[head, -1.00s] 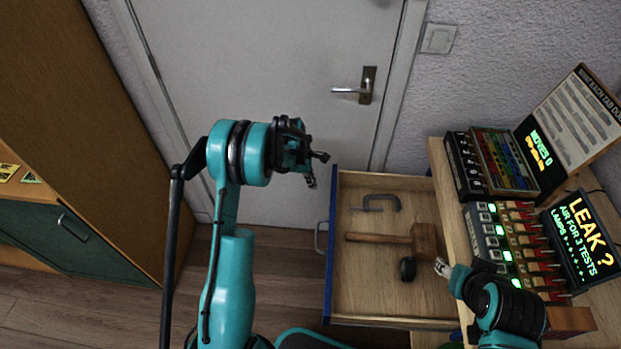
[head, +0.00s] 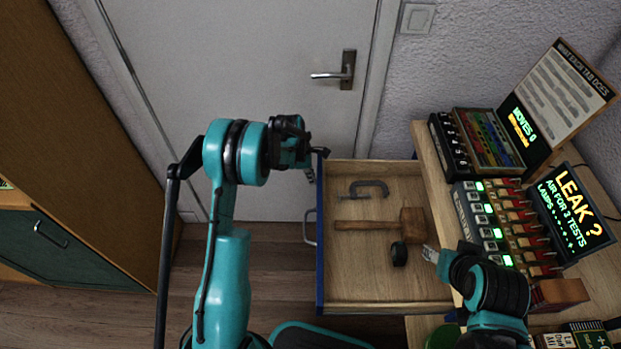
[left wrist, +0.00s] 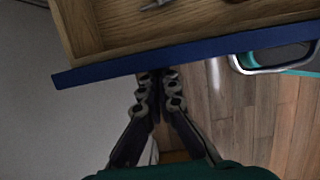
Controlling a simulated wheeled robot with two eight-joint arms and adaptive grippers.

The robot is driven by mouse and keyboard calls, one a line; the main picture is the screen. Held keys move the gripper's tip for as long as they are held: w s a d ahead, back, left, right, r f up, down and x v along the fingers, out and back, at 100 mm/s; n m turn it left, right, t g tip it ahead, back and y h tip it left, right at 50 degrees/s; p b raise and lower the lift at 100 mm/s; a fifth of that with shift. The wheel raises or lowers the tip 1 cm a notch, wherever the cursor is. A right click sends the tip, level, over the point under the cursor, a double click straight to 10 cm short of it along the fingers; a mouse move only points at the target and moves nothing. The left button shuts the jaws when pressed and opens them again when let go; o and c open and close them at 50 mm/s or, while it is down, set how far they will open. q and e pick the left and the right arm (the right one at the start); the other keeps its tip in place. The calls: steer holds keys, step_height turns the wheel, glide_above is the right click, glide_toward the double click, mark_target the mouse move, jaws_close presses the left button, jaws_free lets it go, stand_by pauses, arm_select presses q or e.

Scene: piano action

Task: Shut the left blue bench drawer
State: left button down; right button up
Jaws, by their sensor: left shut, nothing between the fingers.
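The blue-fronted drawer (head: 319,235) is pulled well out from the bench, its open wooden tray facing up. It holds a clamp, a mallet and a dark roll. A grey handle (head: 309,227) sits on its blue front and also shows in the left wrist view (left wrist: 275,68). My left gripper (head: 315,166) is shut and empty, by the far corner of the drawer front. In the left wrist view its fingers (left wrist: 157,78) reach to the blue front (left wrist: 190,50), away from the handle; I cannot tell if they touch. My right gripper (head: 431,254) is over the drawer's bench side; its fingers are too small to judge.
The wooden bench (head: 436,160) at the right carries a lever panel (head: 500,225), a coloured tab box (head: 487,138) and lit screens (head: 571,212). A door (head: 250,70) stands behind. A cabinet (head: 80,130) is at the left. Floor between cabinet and drawer is clear.

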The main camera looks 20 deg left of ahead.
arm_select(q)
steer(key=w+d, duration=0.3)
steer(key=d, duration=0.8)
steer(key=w+d, duration=0.3)
steer(key=d, duration=0.7)
steer(key=w+d, duration=0.3)
steer(key=d, duration=0.8)
steer(key=shift+w+d, duration=0.2)
steer(key=shift+d, duration=0.1)
arm_select(e)
steer(key=shift+w+a+r, duration=0.15)
steer(key=shift+w, duration=0.55)
arm_select(q)
steer(key=shift+a, duration=0.1)
